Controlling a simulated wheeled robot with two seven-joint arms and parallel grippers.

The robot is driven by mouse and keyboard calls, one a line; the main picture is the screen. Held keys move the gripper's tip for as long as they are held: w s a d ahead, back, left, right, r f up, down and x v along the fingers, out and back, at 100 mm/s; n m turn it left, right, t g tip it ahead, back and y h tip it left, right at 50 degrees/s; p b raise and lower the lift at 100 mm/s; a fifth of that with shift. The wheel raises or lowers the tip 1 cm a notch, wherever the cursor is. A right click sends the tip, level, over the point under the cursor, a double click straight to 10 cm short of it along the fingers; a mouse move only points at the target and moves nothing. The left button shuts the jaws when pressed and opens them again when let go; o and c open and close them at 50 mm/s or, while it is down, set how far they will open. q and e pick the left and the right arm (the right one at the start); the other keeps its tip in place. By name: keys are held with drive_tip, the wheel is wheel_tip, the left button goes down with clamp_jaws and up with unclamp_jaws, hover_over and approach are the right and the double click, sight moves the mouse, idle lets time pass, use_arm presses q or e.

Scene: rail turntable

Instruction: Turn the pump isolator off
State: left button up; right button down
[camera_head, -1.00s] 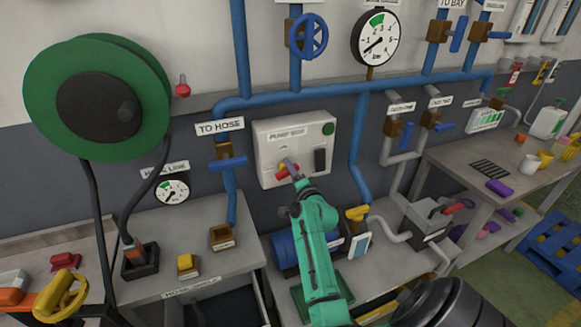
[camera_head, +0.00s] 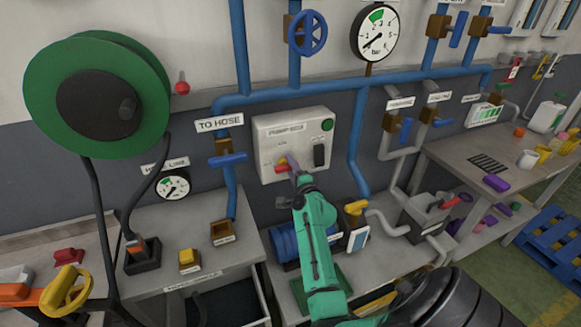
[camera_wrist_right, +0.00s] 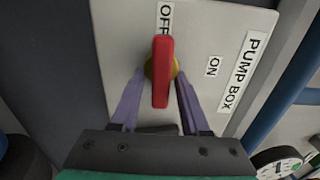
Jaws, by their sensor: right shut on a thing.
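The pump isolator is a red handle (camera_wrist_right: 161,72) on a yellow hub, on the front of the pale pump box (camera_head: 265,135). In the right wrist view the handle lies in line with the OFF label (camera_wrist_right: 165,18), its upper end at that label. The ON label (camera_wrist_right: 213,66) is off to the right side. My right gripper (camera_wrist_right: 160,95) is shut on the handle, with one purple finger on each side of it. In the head view the red handle (camera_head: 281,169) shows at the tip of my green right arm, partly hidden by the gripper. My left gripper is not in view.
The box also bears a green round part (camera_head: 327,125) and a dark part (camera_head: 319,152). Blue pipes (camera_head: 355,150) run beside and above it. A blue valve lever (camera_head: 228,159) is at its left. A bench (camera_head: 210,265) with a yellow button (camera_head: 187,258) stands below left.

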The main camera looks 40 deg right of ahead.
drive_tip(key=c, duration=0.7)
unclamp_jaws()
drive_tip(key=shift+s+a, duration=0.15)
drive_tip(key=shift+s, duration=0.05)
drive_tip(key=p+v, duration=0.2)
drive_tip(key=v, duration=1.2)
drive_tip(key=shift+a, duration=0.1)
